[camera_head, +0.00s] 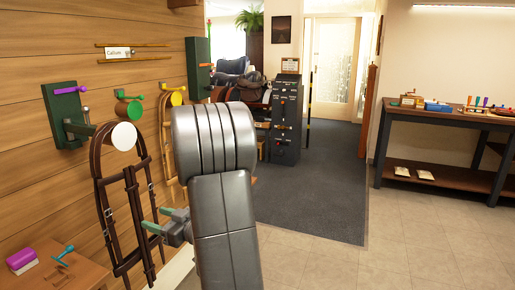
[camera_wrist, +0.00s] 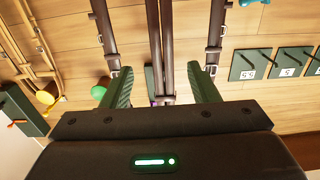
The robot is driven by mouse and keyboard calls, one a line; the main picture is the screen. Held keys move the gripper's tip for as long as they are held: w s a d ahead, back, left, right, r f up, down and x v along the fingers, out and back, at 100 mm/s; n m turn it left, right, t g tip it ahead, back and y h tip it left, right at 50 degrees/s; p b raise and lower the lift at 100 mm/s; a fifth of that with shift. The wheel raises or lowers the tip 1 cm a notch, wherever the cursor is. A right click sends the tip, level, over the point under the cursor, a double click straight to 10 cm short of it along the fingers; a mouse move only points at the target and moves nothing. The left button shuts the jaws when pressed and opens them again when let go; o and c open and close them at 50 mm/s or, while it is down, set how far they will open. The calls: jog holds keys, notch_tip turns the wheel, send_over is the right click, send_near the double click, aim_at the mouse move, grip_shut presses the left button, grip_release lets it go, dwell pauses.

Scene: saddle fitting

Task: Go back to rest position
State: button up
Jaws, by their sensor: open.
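My gripper (camera_head: 155,227) is in front of the plank wall at the lower left of the head view, beside a dark brown bridle (camera_head: 133,190). My grey arm hides part of the wall behind it. The bridle hangs from a wall holder with a white round end (camera_head: 124,136). In the wrist view my gripper (camera_wrist: 160,72) has its two green fingers apart. Dark straps (camera_wrist: 154,35) show in the gap between them. I cannot tell whether any strap touches the fingers.
A wooden bench (camera_head: 62,272) with a purple block (camera_head: 22,260) stands at lower left. Numbered green plates (camera_wrist: 288,61) are on the wall. A dark workbench (camera_head: 450,122) stands at right, a dark cabinet (camera_head: 287,120) farther back. The tiled floor (camera_head: 400,255) is clear.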

aim_at(139, 209)
jog(key=x, duration=1)
jog(key=shift+a, duration=0.1)
jog(key=shift+r+p, duration=0.55)
jog(key=shift+p, duration=0.05)
jog(key=r+v, duration=0.1)
jog(key=v, duration=1.1)
jog(key=shift+d, duration=0.3)
